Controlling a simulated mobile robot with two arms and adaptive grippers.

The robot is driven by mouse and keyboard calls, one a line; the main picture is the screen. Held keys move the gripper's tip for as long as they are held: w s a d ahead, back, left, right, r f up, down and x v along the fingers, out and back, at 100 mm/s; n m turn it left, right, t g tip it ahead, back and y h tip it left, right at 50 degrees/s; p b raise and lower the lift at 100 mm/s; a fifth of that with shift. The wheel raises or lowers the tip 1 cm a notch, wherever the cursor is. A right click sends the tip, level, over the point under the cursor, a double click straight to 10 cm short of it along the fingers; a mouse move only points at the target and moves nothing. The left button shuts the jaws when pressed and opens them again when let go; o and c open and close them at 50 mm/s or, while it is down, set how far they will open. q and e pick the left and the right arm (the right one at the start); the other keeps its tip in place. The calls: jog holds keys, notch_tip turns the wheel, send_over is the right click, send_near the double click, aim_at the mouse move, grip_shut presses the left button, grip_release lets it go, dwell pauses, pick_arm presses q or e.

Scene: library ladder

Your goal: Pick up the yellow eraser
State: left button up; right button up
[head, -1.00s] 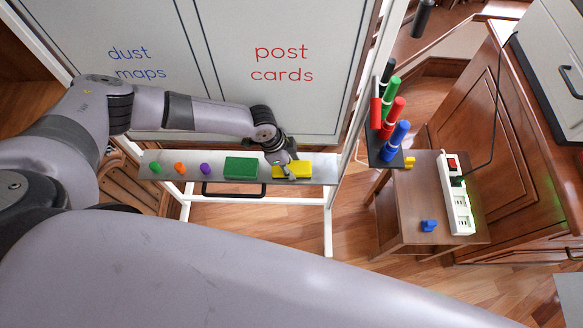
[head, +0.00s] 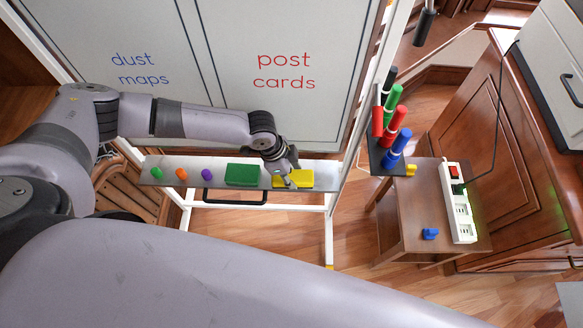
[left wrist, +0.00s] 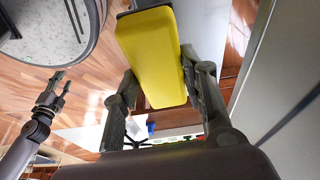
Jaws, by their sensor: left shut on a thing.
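The yellow eraser (head: 299,179) is at the right end of the whiteboard's grey tray (head: 325,174) in the head view. My left gripper (head: 288,180) reaches down to it from the left and covers part of it. In the left wrist view the eraser (left wrist: 152,58) lies between the two dark fingers, which are shut on it. I cannot tell whether it touches the tray or is slightly above it. My right gripper (left wrist: 60,84) shows small at the left of the left wrist view; its finger opening is unclear.
A green block (head: 243,174) sits just left of the eraser, with purple, orange and green small pieces farther left. Right of the board, a dark holder (head: 385,160) carries several markers. A small brown table (head: 405,205) bears a white power strip (head: 459,205) and a blue piece (head: 430,233).

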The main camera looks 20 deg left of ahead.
pick_arm(q)
jog(key=s+d, duration=0.4)
jog(key=s, duration=1.1)
jog(key=shift+d+b, duration=0.2)
jog(key=shift+b, duration=0.1)
jog(key=shift+r, duration=0.1)
